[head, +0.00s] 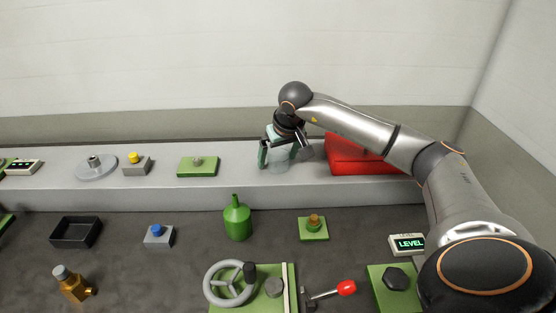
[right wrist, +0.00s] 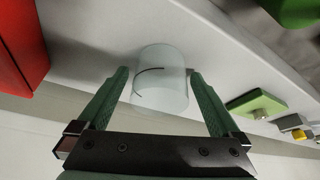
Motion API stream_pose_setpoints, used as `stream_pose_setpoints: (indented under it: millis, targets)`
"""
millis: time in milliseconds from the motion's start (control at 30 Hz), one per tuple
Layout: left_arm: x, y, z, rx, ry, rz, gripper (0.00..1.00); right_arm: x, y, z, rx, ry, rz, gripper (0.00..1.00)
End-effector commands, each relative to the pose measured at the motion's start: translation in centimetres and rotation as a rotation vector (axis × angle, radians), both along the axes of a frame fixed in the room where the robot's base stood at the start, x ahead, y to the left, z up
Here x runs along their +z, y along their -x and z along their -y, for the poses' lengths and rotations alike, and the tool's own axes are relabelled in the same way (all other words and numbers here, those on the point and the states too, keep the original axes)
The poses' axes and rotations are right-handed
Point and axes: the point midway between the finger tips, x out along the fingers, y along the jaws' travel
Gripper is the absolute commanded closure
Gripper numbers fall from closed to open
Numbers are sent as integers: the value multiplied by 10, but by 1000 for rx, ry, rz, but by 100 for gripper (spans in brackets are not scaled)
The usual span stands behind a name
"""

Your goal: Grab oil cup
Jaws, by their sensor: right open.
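The oil cup looks like a clear, glassy cylinder (head: 280,164) standing on the raised grey shelf, left of the red block. In the right wrist view the cup (right wrist: 160,82) shows large between my fingers, with a dark curved line on it. My right gripper (head: 277,155) is open, with one green finger on each side of the cup. In the right wrist view a gap shows between each finger and the cup, so I see no clear contact. My left gripper is in neither view.
The red block (head: 350,158) stands close to the right of the cup on the shelf. A green plate (head: 198,167) lies to its left. A green bottle (head: 237,221) stands on the lower dark table, with a handwheel (head: 230,283) in front. Shelf space beside the cup is clear.

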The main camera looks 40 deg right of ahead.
Motion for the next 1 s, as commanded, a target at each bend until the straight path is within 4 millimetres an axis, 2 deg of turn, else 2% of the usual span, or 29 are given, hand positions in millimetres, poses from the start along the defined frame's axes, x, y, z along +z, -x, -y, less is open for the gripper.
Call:
stream_pose_setpoints:
  millis: [67,767,1000]
  targets:
    - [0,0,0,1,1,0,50,0,0,0,0,0,0,0]
    - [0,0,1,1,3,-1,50,1,0,0,-1,0,0,79]
    - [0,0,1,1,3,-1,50,1,0,0,-1,0,1,81]
